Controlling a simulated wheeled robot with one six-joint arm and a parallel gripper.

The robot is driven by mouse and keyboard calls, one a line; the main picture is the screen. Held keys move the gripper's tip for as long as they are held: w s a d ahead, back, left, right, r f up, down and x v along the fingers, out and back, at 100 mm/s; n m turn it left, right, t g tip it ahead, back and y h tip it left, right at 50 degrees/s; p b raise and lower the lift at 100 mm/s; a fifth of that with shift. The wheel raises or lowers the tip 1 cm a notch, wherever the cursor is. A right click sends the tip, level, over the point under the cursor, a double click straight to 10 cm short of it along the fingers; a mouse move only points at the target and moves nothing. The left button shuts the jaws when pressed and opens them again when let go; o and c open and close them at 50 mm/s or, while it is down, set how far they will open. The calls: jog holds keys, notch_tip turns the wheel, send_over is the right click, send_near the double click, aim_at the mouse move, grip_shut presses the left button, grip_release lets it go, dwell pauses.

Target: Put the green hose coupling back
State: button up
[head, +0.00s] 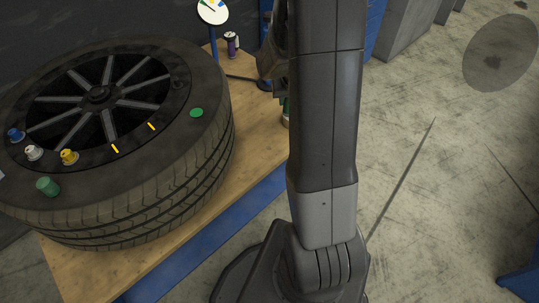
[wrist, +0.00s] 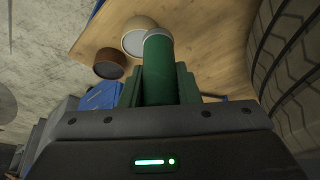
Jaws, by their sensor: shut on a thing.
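My gripper (wrist: 159,78) is shut on a green cylinder with a pale grey ring at its far end, which I take as the green hose coupling (wrist: 158,62). In the wrist view it stands out between the dark green fingers, above the wooden bench. In the head view my arm hides most of the gripper; a sliver of green (head: 286,107) shows at the arm's left edge. A flat green disc (head: 197,113) lies on the tyre's right side wall. A short green cylinder (head: 48,187) sits on the tyre's front left.
A large tyre (head: 185,170) lies on the wooden bench (head: 262,135). Blue (head: 15,135), white (head: 33,152) and yellow (head: 68,156) fittings stand on it. A purple can (head: 232,45) stands behind. In the wrist view, a tan (wrist: 139,36) and a brown (wrist: 110,65) round object are near the coupling.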

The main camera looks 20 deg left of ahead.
jog(key=s+a+f+n+b, duration=0.2)
jog(key=s+a+f+b, duration=0.2)
jog(key=s+a, duration=0.1)
jog(key=shift+y, duration=0.3)
jog(key=f+b, duration=0.1)
jog(key=f, duration=0.2)
jog(key=f+b, duration=0.1)
jog(key=f, duration=0.2)
jog(key=f+b, duration=0.1)
jog(key=f, duration=0.2)
jog(key=shift+a, duration=0.3)
jog(key=shift+f, duration=0.25)
jog(key=o, duration=1.1)
